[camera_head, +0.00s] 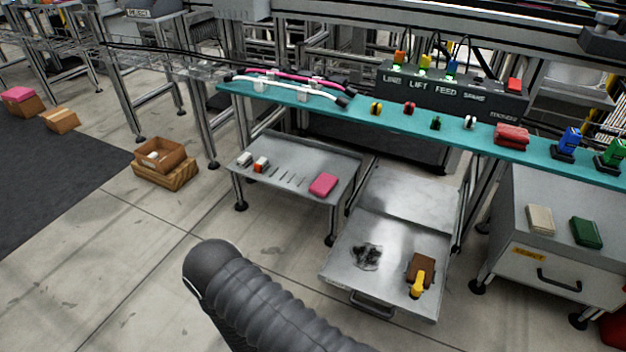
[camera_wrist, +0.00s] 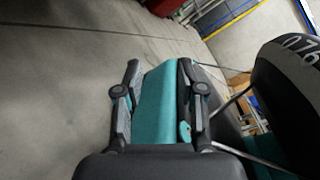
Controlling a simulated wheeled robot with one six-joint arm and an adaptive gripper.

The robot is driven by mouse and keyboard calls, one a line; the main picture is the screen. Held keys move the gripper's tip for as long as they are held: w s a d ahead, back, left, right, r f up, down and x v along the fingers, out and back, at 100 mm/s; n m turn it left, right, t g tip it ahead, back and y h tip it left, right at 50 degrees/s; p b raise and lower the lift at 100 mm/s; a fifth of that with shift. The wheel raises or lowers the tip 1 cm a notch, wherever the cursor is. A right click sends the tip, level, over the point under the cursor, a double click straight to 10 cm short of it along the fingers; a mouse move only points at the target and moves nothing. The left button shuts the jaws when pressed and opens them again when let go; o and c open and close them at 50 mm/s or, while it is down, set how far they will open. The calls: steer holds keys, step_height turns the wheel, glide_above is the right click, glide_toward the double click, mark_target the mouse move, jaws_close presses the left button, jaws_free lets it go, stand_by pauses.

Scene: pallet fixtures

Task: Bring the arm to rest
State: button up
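My arm shows in the head view as a dark, ribbed, rounded link (camera_head: 262,305) at the bottom centre, over the bare floor and in front of the metal tables. My gripper (camera_wrist: 159,68) is in the wrist view. Its two dark fingers stand apart, with a teal surface (camera_wrist: 158,105) seen between them. That surface looks like something behind the fingers rather than a held thing. The gripper itself does not show in the head view.
A teal shelf (camera_head: 385,119) bears cables, small coloured parts and a red pouch. Below are a steel table (camera_head: 290,190), a steel tray (camera_head: 340,262) with a brown block and yellow piece, and a grey cabinet (camera_head: 555,262). Boxes stand left. Floor (camera_head: 130,270) at lower left is clear.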

step_height(320, 180, up, 25)
steer(key=w+a+m+g+y+p, duration=0.1)
steer(key=m+g+y, duration=0.2)
steer(key=m+y, duration=0.6)
steer(key=a+m+g+y, duration=0.2)
steer(key=m+y, duration=0.2)
steer(key=m, duration=0.8)
steer(key=s+d+r+m+t+y, duration=0.2)
steer(key=d+r+m+t, duration=0.2)
steer(key=r, duration=0.8)
steer(key=s+d+r+m+t+y+p, duration=0.1)
steer(key=d+r+m+t, duration=0.3)
steer(key=d+r, duration=0.4)
step_height(320, 180, up, 4)
steer(key=shift+s+r+m+t+y+p, duration=0.3)
steer(key=shift+s+m+t+y, duration=0.15)
steer(key=shift+y, duration=0.35)
